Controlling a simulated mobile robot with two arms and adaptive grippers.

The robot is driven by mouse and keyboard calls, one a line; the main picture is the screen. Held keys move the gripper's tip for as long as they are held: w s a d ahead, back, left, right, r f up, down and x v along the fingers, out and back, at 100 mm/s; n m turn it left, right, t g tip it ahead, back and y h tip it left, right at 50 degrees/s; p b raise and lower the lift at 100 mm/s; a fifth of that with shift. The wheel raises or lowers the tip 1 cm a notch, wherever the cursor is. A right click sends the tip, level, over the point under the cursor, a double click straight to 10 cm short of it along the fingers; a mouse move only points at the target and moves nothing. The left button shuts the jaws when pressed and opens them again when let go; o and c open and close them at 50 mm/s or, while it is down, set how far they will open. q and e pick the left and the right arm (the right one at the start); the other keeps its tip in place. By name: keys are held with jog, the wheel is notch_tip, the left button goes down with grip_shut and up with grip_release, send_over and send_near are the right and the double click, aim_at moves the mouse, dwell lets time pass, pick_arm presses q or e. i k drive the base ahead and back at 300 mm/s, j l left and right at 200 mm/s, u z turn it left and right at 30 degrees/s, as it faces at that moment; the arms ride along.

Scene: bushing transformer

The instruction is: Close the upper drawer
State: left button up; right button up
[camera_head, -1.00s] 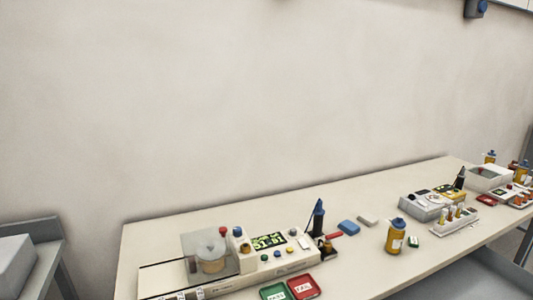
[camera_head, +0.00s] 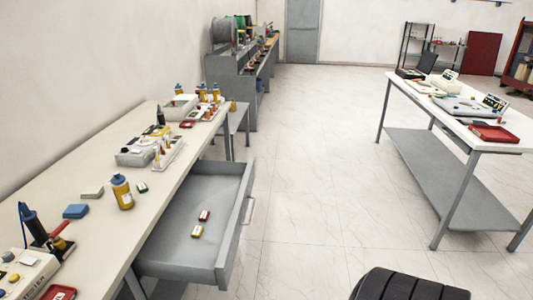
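A grey drawer (camera_head: 180,226) is pulled out from under the white workbench (camera_head: 96,232) at the left. Its front panel (camera_head: 236,232) faces right and carries a bar handle (camera_head: 249,209). A red-and-white item (camera_head: 204,215) and a yellow-and-white item (camera_head: 197,231) lie inside on the drawer floor. The part of the drawer under the bench top is hidden. Neither of my grippers shows in the head view.
Bottles and instruments stand on the bench top, including a yellow bottle (camera_head: 122,193). A black chair (camera_head: 408,284) is at the bottom right. A second table (camera_head: 462,120) stands at the right. The tiled floor (camera_head: 312,190) between them is clear.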

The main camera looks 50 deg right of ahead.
aim_at(223, 189)
jog(key=k+j+z, duration=0.15)
jog(key=z, duration=1.3)
